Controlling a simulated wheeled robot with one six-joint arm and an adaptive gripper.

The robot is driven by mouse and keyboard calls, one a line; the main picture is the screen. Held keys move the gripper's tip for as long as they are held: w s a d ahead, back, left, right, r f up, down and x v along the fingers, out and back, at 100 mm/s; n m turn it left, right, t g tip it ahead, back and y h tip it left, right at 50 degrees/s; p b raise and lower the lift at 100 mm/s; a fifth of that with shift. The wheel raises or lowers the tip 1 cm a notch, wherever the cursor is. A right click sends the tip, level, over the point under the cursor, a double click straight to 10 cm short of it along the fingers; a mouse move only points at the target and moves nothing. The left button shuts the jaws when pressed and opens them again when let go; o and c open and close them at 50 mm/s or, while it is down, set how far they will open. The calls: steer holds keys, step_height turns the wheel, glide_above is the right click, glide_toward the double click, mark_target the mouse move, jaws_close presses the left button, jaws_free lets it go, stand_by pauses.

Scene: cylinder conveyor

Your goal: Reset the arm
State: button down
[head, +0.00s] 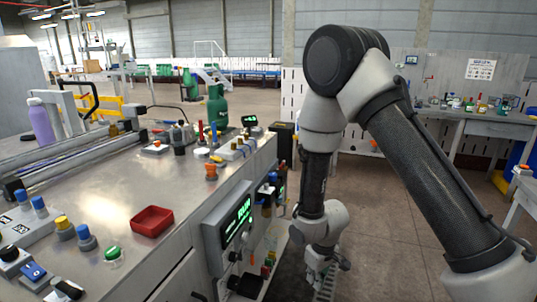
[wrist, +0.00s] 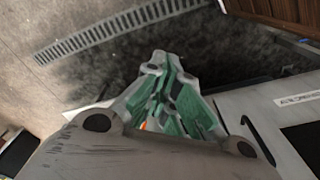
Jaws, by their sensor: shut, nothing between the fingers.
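My arm shows in the right half of the head view, bent at the elbow with its forearm hanging down. My gripper (head: 318,283) is at the bottom centre of that view, low beside the front of the workbench and pointing down. In the wrist view my gripper (wrist: 165,70) shows its grey and green fingers, drawn together with nothing held. The floor lies below them. The fingertips are small and partly hidden in the head view.
A metal workbench (head: 110,190) fills the left, with a red tray (head: 152,221), several knobs and a purple bottle (head: 41,122). A display panel (head: 229,226) is on its front, close to my gripper. A floor grate (wrist: 115,28) shows below. Open floor (head: 385,235) lies to the right.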

steer(key=s+d+r+m+t, duration=0.1)
steer(key=s+d+r, duration=0.4)
steer(key=r, duration=0.8)
steer(key=s+d+r+m+t, duration=0.1)
steer(key=s+d+r+m, duration=0.2)
steer(key=s+d+r, duration=0.3)
steer(key=s+d+r+m+t, duration=0.1)
steer(key=s+d+r+m, duration=0.2)
steer(key=d+r, duration=0.8)
step_height(320, 180, up, 10)
steer(key=shift+s+d+f+t, duration=0.15)
steer(key=shift+s+t, duration=0.25)
steer(key=shift+s, duration=0.85)
